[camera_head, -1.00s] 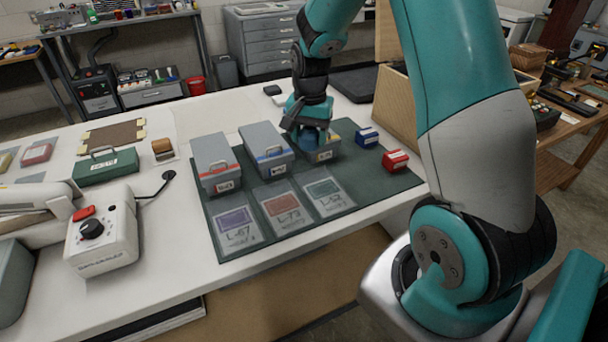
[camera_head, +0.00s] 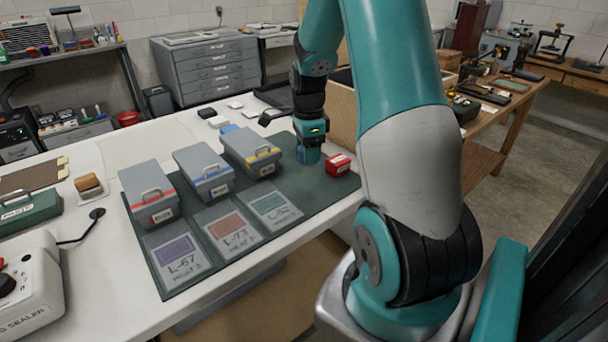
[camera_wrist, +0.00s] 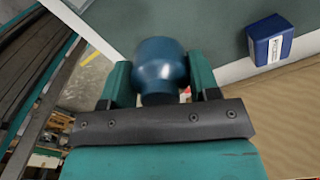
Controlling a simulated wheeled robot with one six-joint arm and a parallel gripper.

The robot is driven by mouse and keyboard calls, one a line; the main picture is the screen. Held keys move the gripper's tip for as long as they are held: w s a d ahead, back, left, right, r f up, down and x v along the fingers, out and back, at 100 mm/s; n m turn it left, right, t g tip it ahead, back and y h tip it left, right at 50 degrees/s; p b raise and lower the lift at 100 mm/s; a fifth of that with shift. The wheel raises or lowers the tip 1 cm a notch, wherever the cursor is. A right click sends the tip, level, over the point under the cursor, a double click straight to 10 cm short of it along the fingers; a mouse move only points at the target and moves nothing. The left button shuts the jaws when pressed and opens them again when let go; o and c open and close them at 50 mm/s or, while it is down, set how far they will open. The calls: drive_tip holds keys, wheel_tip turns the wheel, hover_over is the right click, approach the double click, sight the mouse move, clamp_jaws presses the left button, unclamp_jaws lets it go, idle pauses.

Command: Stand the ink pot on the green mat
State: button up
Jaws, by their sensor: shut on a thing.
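The ink pot, a dark blue rounded pot (camera_wrist: 160,68), sits between the two fingers of my gripper in the wrist view. My gripper (camera_head: 308,150) is shut on it, at the right part of the green mat (camera_head: 318,190), left of a small red box (camera_head: 339,165). The pot shows only as a small blue-teal patch under the gripper in the head view. I cannot tell whether its base touches the mat. The mat also shows in the wrist view (camera_wrist: 220,25).
A small blue box (camera_wrist: 270,40) stands on the mat near the pot; my gripper seems to hide it in the head view. Three grey boxes with red (camera_head: 148,190), blue (camera_head: 204,170) and yellow (camera_head: 250,150) trim stand left. Labelled cards (camera_head: 228,228) lie along the front.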

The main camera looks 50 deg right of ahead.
sight(307, 185)
wheel_tip(307, 185, down, 8)
drive_tip(key=shift+r, duration=0.1)
idle(0.4)
drive_tip(key=o, duration=1)
